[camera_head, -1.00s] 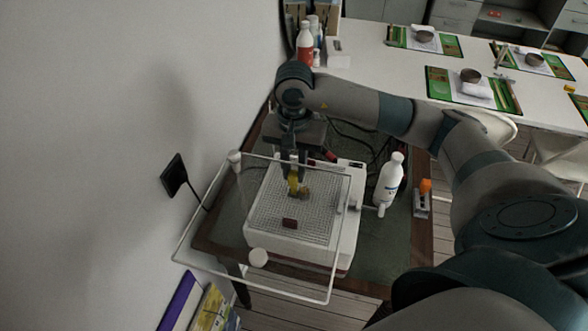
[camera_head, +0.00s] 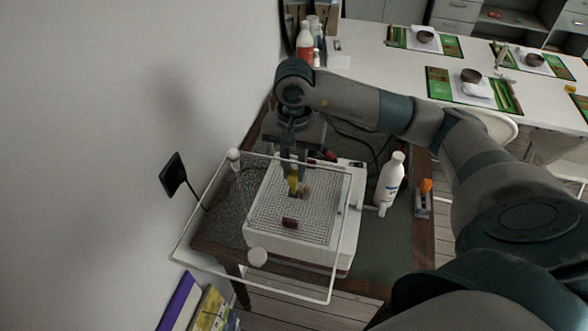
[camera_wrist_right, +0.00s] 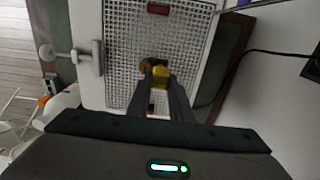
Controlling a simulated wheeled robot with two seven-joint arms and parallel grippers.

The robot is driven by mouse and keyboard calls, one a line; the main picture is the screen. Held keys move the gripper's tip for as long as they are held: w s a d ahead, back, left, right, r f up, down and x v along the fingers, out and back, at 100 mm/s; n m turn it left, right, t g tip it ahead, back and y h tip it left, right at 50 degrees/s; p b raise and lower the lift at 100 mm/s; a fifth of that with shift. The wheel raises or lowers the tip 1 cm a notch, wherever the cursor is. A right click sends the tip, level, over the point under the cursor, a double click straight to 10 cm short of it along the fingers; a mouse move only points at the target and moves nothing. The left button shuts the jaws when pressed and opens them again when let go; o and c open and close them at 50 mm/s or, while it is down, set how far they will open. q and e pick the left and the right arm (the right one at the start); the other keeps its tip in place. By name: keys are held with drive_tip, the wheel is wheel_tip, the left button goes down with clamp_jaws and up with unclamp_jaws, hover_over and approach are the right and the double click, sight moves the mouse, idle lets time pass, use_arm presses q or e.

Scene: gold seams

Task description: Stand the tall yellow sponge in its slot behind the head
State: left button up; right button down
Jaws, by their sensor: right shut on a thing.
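My right gripper (camera_head: 292,178) reaches down over the white machine's grid top. It is shut on the tall yellow sponge (camera_head: 293,184), which stands roughly upright between the fingers. In the right wrist view the sponge (camera_wrist_right: 160,75) shows between the two fingertips (camera_wrist_right: 158,88). A small brownish-gold piece (camera_head: 305,190), perhaps the head, sits right beside the sponge; in the wrist view it is partly hidden by the fingers. The slot cannot be made out. Whether the sponge's lower end touches the grid (camera_head: 265,212) is not clear. My left gripper is not in view.
A dark red block (camera_head: 290,223) lies on the grid's front part. A clear framed panel (camera_head: 335,270) surrounds the machine's near side. A white bottle (camera_head: 391,180) and an orange-topped item (camera_head: 425,190) stand to the right. A wall is close on the left.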

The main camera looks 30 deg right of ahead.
idle(0.5)
drive_tip(key=shift+f+b, duration=1.45)
drive_tip(key=shift+b, duration=0.15)
idle(1.0)
drive_tip(key=shift+d+f+b, duration=0.2)
drive_tip(key=shift+f+b, duration=0.15)
drive_tip(key=shift+f, duration=0.1)
drive_tip(key=c, duration=1.8)
unclamp_jaws()
drive_tip(key=shift+s, duration=0.1)
drive_tip(key=shift+o, duration=1.4)
drive_tip(key=shift+f, duration=0.15)
drive_tip(key=shift+d, duration=0.1)
drive_tip(key=shift+r, duration=0.6)
drive_tip(key=shift+a+r+p, duration=0.25)
drive_tip(key=shift+r+p, duration=0.3)
drive_tip(key=shift+r, duration=0.75)
drive_tip(key=shift+r+p, duration=0.75)
drive_tip(key=shift+r, duration=1.25)
